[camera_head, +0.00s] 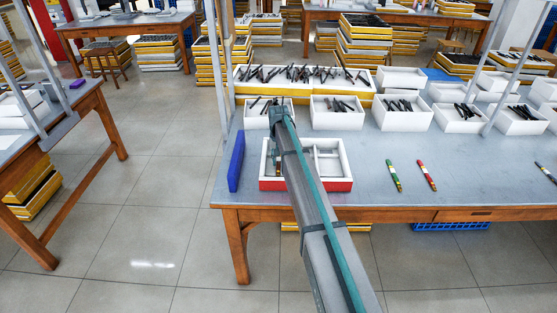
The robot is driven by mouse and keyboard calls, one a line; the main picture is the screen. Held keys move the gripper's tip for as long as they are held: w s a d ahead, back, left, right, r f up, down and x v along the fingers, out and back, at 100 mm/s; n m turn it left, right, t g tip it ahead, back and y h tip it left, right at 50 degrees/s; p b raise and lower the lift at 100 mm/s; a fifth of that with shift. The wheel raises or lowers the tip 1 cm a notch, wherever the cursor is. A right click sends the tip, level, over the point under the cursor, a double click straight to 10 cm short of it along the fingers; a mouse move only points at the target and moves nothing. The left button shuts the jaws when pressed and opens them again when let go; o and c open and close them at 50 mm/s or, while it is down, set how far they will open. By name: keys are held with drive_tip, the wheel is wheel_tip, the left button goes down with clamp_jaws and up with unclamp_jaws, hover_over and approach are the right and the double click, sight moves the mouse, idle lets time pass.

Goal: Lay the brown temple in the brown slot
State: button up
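The slotted white tray with a red front (330,184) lies near the table's left front. My arm crosses it and hides its middle. White slots show to the right of the arm, and a narrow strip of the tray shows to its left. A small dark and orange-brown piece shows in that left strip, beside the arm; I cannot tell whether it is the brown temple, part of my gripper, or something held. My gripper is at the far end of the arm, around the tray's back edge. Its fingers are too small and hidden to read. No brown temple is clearly visible.
A green-marked stick (394,175) and a red-marked stick (427,175) lie right of the tray; a dark blue one (545,172) lies at far right. A blue block (236,162) stands left. White boxes of dark temples (337,119) line the back. Table between sticks is clear.

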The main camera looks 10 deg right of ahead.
sight(279, 163)
drive_tip(key=shift+o, duration=1.3)
drive_tip(key=shift+r, duration=0.1)
wheel_tip(279, 163, up, 12)
drive_tip(key=b, duration=0.2)
drive_tip(key=shift+r+b, duration=0.15)
drive_tip(key=shift+b, duration=0.2)
